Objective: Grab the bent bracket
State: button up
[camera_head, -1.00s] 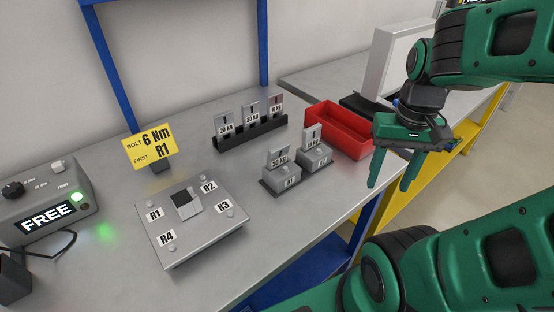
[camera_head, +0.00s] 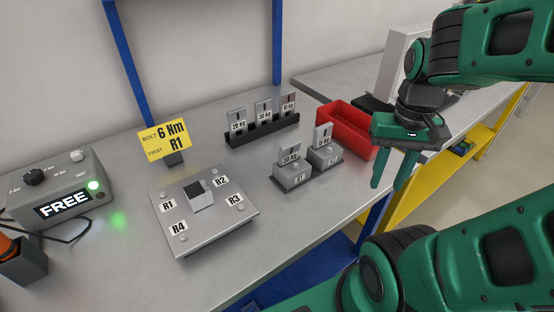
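A square grey metal plate (camera_head: 215,228) with bolts at its corners, labelled R1 to R4, lies on the bench left of centre. A small grey piece (camera_head: 203,201) with a dark upper face stands in its middle; it may be the bent bracket, but its shape is too small to tell. My gripper (camera_head: 393,184) is at the right, fingers pointing down and spread apart with nothing between them. It is above the bench's right edge, in front of the red bin and well away from the plate.
A red bin (camera_head: 346,145), a black rack (camera_head: 262,136) of weight-labelled plates and two grey blocks (camera_head: 292,176) stand right of the plate. A yellow sign (camera_head: 164,140) reads 6 Nm, R1. A grey box (camera_head: 55,190) shows FREE.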

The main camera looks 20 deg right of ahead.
aim_at(289, 152)
jog(key=u, duration=0.1)
jog(key=k, duration=1.9)
jog(key=z, duration=0.8)
jog(key=i, duration=1.5)
jog(key=u, duration=0.05)
